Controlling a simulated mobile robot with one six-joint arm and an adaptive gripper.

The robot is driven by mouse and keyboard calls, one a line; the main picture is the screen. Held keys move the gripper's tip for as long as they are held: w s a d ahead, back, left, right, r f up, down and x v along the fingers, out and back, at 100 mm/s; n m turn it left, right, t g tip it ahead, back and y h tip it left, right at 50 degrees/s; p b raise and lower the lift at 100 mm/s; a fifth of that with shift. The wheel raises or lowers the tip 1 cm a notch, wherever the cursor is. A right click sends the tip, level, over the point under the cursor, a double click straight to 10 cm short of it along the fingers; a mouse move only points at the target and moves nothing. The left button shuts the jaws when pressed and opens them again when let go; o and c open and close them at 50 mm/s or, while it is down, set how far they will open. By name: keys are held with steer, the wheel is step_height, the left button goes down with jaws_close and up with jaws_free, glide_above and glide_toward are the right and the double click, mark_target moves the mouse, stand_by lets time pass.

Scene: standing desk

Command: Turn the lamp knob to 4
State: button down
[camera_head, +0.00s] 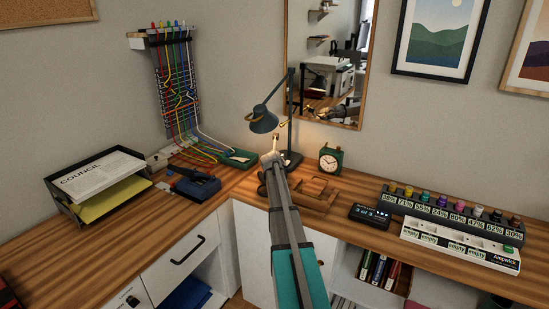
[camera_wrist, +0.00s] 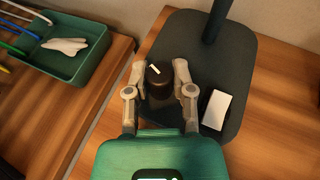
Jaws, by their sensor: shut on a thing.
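The desk lamp (camera_head: 264,122) stands at the desk corner with its dark shade tilted down. Its dark base (camera_wrist: 188,40) and post fill the upper middle of the wrist view. The dark round lamp knob (camera_wrist: 158,84) sits on the base, with a white pointer mark on top slanting toward the upper left. My gripper (camera_wrist: 159,75) is shut on the knob, one finger on each side. In the head view my gripper (camera_head: 271,158) reaches the lamp base and hides the knob. A white card or label (camera_wrist: 216,109) lies on the base to the right; no numbers are readable.
A green tray (camera_wrist: 91,69) with a crumpled white thing is left of the base. A small clock (camera_head: 330,160) and wooden pieces (camera_head: 312,195) are close to my arm's right. A paper tray (camera_head: 150,180) is at left; a row of bottles (camera_head: 450,212) stands at right.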

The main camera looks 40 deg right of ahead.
steer(key=shift+w+d+m+g+h, duration=0.1)
steer(key=shift+m+g+h, duration=0.5)
steer(key=shift+m+h, duration=0.15)
steer(key=shift+d+m+g+h, duration=0.1)
steer(key=shift+m+g+h, duration=0.65)
steer(key=shift+m+g, duration=0.5)
steer(key=m+g+h, duration=0.1)
steer(key=m+g, duration=0.4)
steer(key=g, duration=0.1)
steer(key=shift+w+m, duration=0.1)
steer(key=shift+m, duration=0.2)
steer(key=m+g+y, duration=0.1)
steer(key=m+g, duration=0.5)
steer(key=g, duration=0.1)
steer(key=shift+d+g+y, duration=0.1)
steer(key=shift+g+y, duration=0.15)
steer(key=shift+y, duration=0.15)
steer(key=m+g+y, duration=0.1)
steer(key=m+g, duration=0.1)
steer(key=shift+m+y, duration=0.3)
steer(key=shift+s+m+g+y, duration=0.3)
steer(key=shift+m+g+y, duration=0.2)
steer(key=shift+m+y, duration=0.2)
steer(key=shift+s, duration=0.1)
